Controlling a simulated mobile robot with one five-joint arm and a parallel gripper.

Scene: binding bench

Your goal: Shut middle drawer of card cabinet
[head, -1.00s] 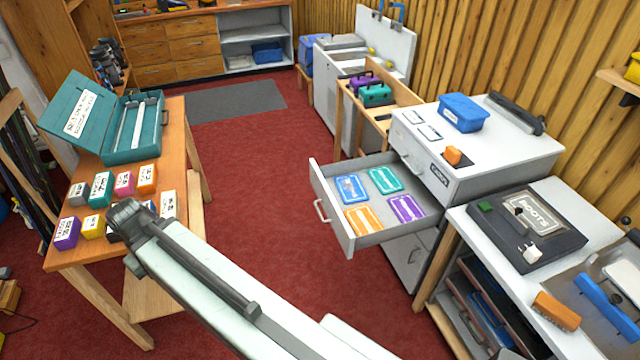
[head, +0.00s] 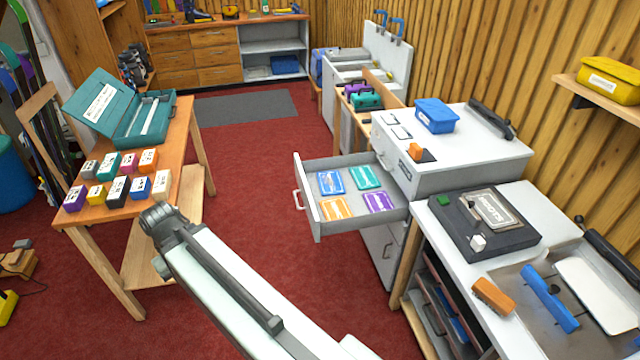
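The card cabinet (head: 452,148) is a white cabinet right of centre. My gripper's fingers cannot be made out at that end.
A wooden table (head: 181,137) with small labelled boxes and an open teal case (head: 140,117) stands at left. A white bench (head: 519,196) stands at right, near the drawer. Red floor (head: 245,140) is clear between table and drawer.

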